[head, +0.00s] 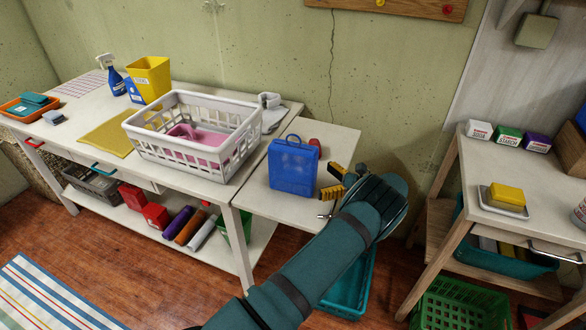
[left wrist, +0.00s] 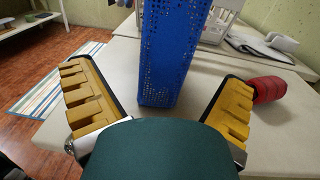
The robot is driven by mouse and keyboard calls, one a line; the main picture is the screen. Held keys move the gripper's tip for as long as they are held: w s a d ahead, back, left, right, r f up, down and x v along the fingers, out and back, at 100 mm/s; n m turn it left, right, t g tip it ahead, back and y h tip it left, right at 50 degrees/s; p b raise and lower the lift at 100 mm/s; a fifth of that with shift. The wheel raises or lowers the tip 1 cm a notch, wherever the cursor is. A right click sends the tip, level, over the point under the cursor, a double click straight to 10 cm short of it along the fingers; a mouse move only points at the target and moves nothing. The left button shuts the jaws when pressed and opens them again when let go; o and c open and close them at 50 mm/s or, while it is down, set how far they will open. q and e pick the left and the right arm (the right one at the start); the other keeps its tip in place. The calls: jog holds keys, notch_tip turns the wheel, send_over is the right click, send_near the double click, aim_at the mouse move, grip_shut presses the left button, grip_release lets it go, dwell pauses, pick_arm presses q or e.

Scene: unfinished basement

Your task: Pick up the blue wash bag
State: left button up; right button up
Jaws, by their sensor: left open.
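The blue wash bag (head: 292,167) stands upright on the lower side table (head: 262,205), with a loop handle on top. In the left wrist view the blue wash bag (left wrist: 174,50) stands narrow side on, with perforated walls, between and beyond my open fingers. My left gripper (head: 334,183) is open and empty, just to the right of the bag. Its yellow padded fingers also show in the left wrist view (left wrist: 158,100), spread on either side of the bag, with no visible contact. My right gripper is not in view.
A small red item (head: 315,146) lies behind the bag, close to the right finger in the wrist view (left wrist: 267,89). A white basket (head: 222,160) stands on the workbench at left. A wooden shelf unit (head: 475,215) stands at right.

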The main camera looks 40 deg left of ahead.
aim_at(307, 173)
pick_arm(q)
jog(key=shift+w+x, duration=0.15)
jog(key=shift+x, duration=1.25)
jog(key=shift+w+x, duration=0.1)
jog(key=shift+x, duration=1.3)
jog(key=shift+r, duration=0.15)
jog(key=c, duration=1.3)
